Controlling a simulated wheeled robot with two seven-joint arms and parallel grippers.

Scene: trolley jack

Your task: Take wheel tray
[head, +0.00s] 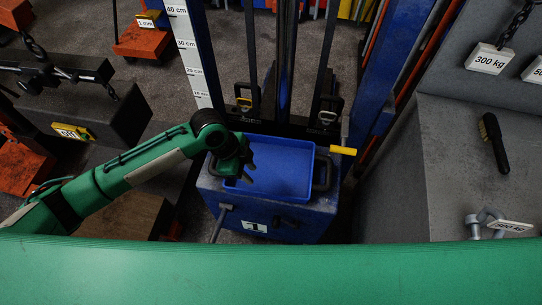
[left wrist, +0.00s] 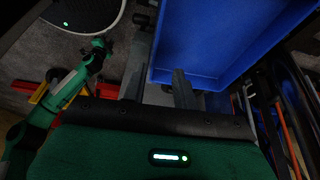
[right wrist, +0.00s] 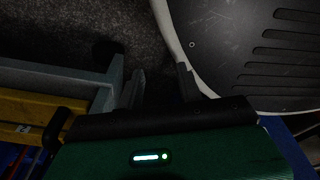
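The wheel tray is a shallow blue tray (head: 283,158) with a dark handle on its left and right ends. It lies level on top of a blue block (head: 302,230) marked 1. It also shows large in the left wrist view (left wrist: 205,35). My left gripper (head: 247,163) is at the tray's left end, by its rim. In the left wrist view its fingers (left wrist: 160,75) stand apart; I cannot tell whether the rim or handle lies between them. My right gripper (right wrist: 160,85) is open and empty above the dark floor. It does not show in the head view.
Blue posts and a white ruler (head: 190,55) stand behind the tray. A yellow-ended lever (head: 342,150) sticks out at its right. A grey bench with a brush (head: 493,142) and weight tags (head: 488,58) is at the right. Dark blocks (head: 95,120) stand at the left.

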